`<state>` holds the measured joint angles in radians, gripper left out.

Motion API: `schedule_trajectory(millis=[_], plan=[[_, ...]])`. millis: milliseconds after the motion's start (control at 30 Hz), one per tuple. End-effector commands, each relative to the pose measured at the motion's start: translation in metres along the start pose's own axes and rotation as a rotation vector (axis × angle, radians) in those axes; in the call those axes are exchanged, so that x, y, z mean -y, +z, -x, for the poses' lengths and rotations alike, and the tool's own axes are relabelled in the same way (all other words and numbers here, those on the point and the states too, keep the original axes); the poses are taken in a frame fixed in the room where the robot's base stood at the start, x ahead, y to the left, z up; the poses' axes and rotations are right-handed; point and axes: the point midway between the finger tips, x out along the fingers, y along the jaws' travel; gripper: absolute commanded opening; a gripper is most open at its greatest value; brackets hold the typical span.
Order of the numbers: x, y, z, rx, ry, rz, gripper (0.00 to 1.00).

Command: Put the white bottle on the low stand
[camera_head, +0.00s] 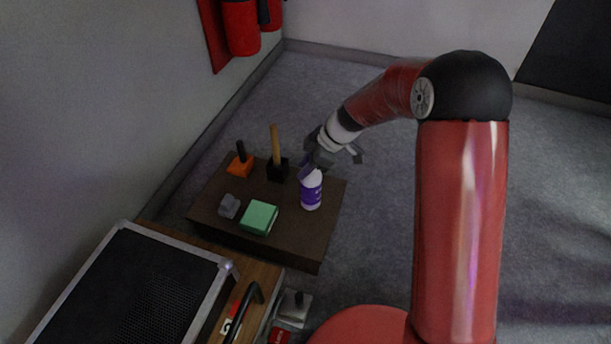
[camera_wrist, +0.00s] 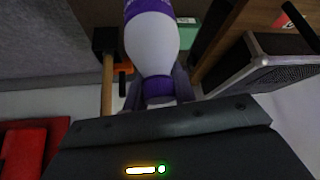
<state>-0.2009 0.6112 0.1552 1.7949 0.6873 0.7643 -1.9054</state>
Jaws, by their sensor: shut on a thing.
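The white bottle (camera_head: 311,191) has a purple label and a purple top. It is upright at the right side of the low dark brown stand (camera_head: 290,245); I cannot tell whether its base touches the stand. My gripper (camera_head: 313,164) is above it and shut on its top. In the wrist view the bottle (camera_wrist: 152,45) fills the upper middle, with its purple neck between the fingers of my gripper (camera_wrist: 158,92).
On the stand are a green block (camera_head: 259,217), a grey lumpy object (camera_head: 229,206), an orange-based object (camera_head: 240,164) and a black block with a wooden handle (camera_head: 278,170). A black mesh-topped case (camera_head: 130,290) is at lower left. Red cylinders (camera_head: 240,27) hang on the wall.

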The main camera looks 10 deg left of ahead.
Motion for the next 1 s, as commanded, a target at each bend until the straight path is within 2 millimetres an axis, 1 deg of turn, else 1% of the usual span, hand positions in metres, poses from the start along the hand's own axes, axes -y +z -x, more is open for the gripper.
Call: schedule_trajectory(millis=[100,233,633,667,700,800,1000], plan=[[0.001,0.009,-0.015,0.001,-0.003,-0.003,0.00],[0.001,0.020,-0.031,0.001,-0.002,-0.003,0.00],[0.000,0.022,-0.036,0.000,0.000,-0.001,0.00],[0.000,0.022,-0.035,0.001,-0.001,-0.001,0.29],[0.000,0.022,-0.035,0.001,-0.001,-0.001,0.34],[0.000,0.022,-0.035,0.001,-0.001,-0.001,0.47],[0.000,0.022,-0.035,0.001,-0.001,-0.002,0.48]])
